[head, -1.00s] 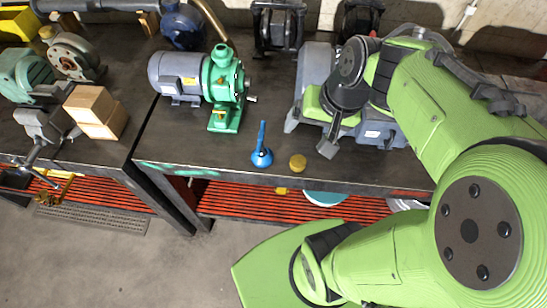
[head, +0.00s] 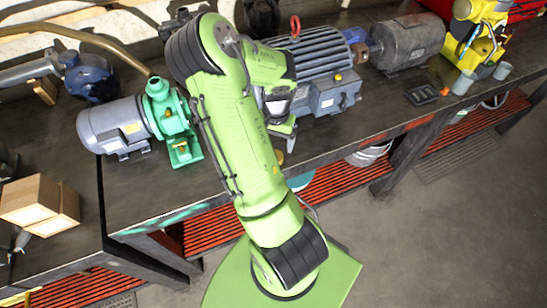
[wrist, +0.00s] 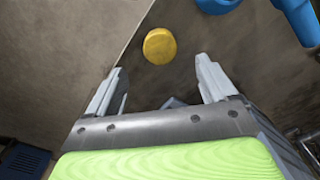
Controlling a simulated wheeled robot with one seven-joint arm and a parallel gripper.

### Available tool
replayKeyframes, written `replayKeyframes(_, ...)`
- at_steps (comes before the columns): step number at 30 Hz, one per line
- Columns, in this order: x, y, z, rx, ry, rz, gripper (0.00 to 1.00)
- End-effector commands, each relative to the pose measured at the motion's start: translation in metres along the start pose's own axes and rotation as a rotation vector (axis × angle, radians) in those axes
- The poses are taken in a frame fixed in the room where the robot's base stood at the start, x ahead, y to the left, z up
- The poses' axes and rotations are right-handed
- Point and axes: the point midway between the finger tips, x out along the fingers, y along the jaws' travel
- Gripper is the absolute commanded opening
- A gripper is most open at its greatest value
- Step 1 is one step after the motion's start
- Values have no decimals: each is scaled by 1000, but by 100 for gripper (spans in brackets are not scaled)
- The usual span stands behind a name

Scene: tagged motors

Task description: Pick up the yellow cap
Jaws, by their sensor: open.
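The yellow cap (wrist: 160,46) is a small round disc on the dark bench top in the wrist view. It lies ahead of my gripper (wrist: 159,76), near the line midway between the two fingertips, and apart from both. The fingers are spread with nothing between them. In the head view a small part of the cap (head: 279,157) shows beside my arm, near the bench's front edge.
A large grey-blue motor (head: 318,72) stands behind and right of my arm. A green-and-grey pump (head: 172,122) stands to the left. The front edge is close.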

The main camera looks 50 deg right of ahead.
Motion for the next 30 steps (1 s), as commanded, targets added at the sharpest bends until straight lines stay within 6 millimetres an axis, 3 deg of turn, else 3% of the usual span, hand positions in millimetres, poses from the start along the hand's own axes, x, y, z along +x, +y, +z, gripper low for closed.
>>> replayKeyframes(13, 69, 0, -2, -3, -1, 3, 85)
replayKeyframes(21, 74, -1, -2, -2, 1, -2, 85)
replayKeyframes(30, 74, -1, -2, -2, 1, -2, 39)
